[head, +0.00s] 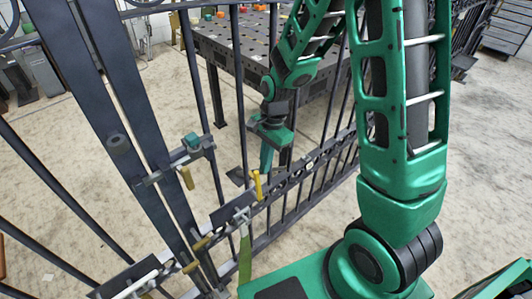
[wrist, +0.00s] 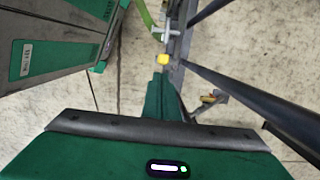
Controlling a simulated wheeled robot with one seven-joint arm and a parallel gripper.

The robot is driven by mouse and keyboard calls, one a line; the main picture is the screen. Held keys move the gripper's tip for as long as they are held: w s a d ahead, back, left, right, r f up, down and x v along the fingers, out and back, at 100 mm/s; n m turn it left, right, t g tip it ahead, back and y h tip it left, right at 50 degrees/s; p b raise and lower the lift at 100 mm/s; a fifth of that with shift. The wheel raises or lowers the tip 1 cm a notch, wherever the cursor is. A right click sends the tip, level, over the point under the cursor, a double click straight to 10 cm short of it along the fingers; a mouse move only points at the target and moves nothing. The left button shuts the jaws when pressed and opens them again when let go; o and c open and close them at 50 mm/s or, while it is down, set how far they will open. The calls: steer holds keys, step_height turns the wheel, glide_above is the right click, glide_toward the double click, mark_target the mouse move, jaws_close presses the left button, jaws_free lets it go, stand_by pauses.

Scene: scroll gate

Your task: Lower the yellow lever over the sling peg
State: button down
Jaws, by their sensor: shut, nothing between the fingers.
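The yellow lever (head: 257,185) stands roughly upright on the gate's lower rail in the head view. Its yellow end (wrist: 163,58) shows just beyond my fingertips in the wrist view. A pale metal fitting (head: 241,215), which looks like the sling peg, sits left of and below the lever. A green sling (head: 245,258) hangs from there; it also shows at the top of the wrist view (wrist: 145,15). My gripper (head: 266,165) is shut and empty, pointing down just above and beside the lever. I cannot tell whether it touches the lever.
The dark barred gate (head: 188,70) stands close in front of me. A latch with a tan handle (head: 187,178) is on its upright posts, with more tan handles (head: 201,243) lower down. A dark perforated table (head: 222,45) stands behind the bars. Open concrete floor lies around.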

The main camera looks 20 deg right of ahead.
mark_target(258, 188)
steer(key=shift+s+a+f, duration=0.1)
steer(key=shift+a+f, duration=0.05)
steer(key=shift+f, duration=0.7)
steer(key=shift+a+f, duration=0.1)
steer(key=shift+f, duration=0.7)
